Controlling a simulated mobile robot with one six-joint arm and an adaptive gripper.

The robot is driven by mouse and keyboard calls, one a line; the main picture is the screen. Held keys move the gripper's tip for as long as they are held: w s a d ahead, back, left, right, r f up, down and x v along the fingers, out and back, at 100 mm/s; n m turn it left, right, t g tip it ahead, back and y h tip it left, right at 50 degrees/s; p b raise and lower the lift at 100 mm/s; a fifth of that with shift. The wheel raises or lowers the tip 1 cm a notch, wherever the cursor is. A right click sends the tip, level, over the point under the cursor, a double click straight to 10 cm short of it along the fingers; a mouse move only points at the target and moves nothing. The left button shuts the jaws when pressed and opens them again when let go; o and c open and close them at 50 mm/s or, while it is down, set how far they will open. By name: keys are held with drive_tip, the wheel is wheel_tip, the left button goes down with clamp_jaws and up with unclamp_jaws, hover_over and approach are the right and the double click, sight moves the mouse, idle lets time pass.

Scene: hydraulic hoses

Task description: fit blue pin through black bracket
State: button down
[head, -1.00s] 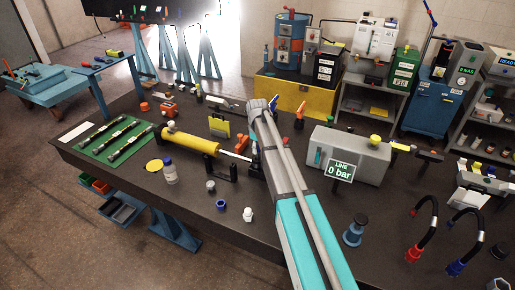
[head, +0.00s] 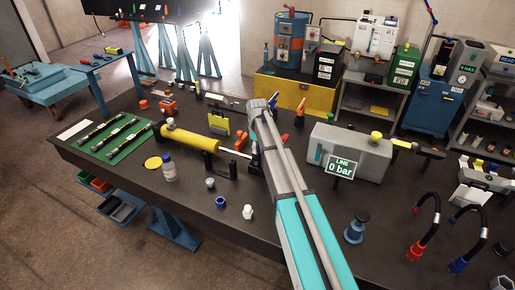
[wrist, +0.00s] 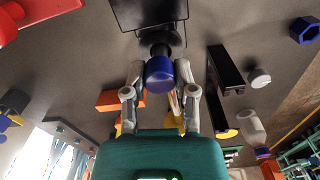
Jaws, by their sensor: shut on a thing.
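My gripper (wrist: 160,95) is shut on the blue pin (wrist: 160,74), whose round blue head shows between the fingers in the wrist view. Just above the head in that view is a dark round part, close to a black plate that looks like part of the black bracket (wrist: 150,14). I cannot tell whether the pin is inside a hole. In the head view, black bracket parts (head: 255,158) stand at the rod end of the yellow cylinder (head: 190,139), beside my arm. My arm hides the fingertips and the pin there.
A grey box (head: 350,152) with a "LINE 0 bar" sign (head: 340,170) stands right of my arm. A green mat (head: 95,148) lies left.

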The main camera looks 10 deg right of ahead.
drive_tip(key=shift+f+b, duration=1.1)
drive_tip(key=shift+f, duration=0.05)
drive_tip(key=shift+c, duration=1.7)
unclamp_jaws()
drive_tip(key=shift+r, duration=0.25)
wheel_tip(320, 180, up, 11)
drive_tip(key=p, duration=1.1)
drive_tip(key=shift+f, duration=0.1)
drive_tip(key=shift+a, duration=0.1)
drive_tip(key=s+f+m+b, duration=0.2)
drive_tip(key=s+m, duration=0.2)
drive_tip(key=s, duration=1)
drive_tip(key=s+f+m+b, duration=0.2)
drive_tip(key=s+m, duration=0.3)
drive_tip(key=s, duration=1)
drive_tip(key=shift+d+f+b, duration=0.4)
drive_tip(key=shift+f, duration=0.15)
